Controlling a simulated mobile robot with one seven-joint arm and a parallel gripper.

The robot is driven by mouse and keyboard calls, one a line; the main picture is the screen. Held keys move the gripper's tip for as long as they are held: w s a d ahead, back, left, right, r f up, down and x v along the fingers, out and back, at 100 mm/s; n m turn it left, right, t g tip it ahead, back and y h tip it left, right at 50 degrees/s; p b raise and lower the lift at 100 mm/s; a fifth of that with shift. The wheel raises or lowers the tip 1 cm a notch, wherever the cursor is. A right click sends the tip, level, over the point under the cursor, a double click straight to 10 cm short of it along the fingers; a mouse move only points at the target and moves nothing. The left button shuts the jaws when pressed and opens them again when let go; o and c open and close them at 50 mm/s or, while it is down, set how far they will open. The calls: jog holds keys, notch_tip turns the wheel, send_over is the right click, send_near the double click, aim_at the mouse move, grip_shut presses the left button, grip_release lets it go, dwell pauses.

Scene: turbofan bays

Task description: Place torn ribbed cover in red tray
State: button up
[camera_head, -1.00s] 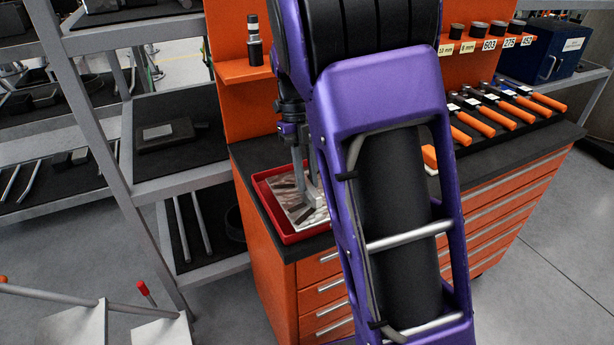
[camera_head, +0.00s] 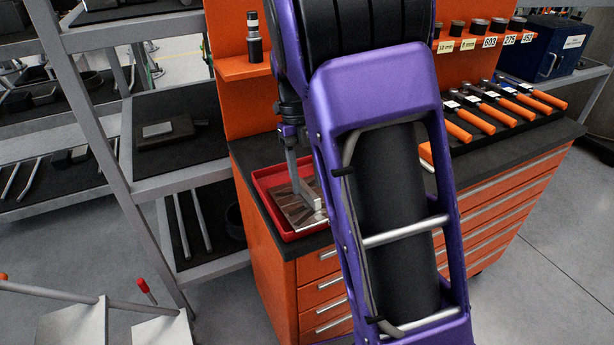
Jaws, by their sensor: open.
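The red tray (camera_head: 264,189) sits on the dark top of the orange cabinet, left of my arm. A flat silvery-brown piece with dark ribs, which looks like the torn ribbed cover (camera_head: 288,203), lies inside the tray. My gripper (camera_head: 312,199) is open, with its fingers low over the tray at the cover's right part. Whether a finger touches the cover cannot be told. My purple arm hides the tray's right side and part of the gripper.
The orange cabinet (camera_head: 268,240) has a back panel with a small shelf holding a black bottle-like item (camera_head: 254,38). Several orange-handled tools (camera_head: 505,115) lie at the right. A grey shelf rack (camera_head: 180,170) stands close at the left.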

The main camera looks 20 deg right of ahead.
jog(key=p+v, duration=0.2)
jog(key=v, duration=1.1)
jog(key=shift+s+r+p, duration=0.15)
jog(key=shift+s+p, duration=0.05)
jog(key=shift+p, duration=0.1)
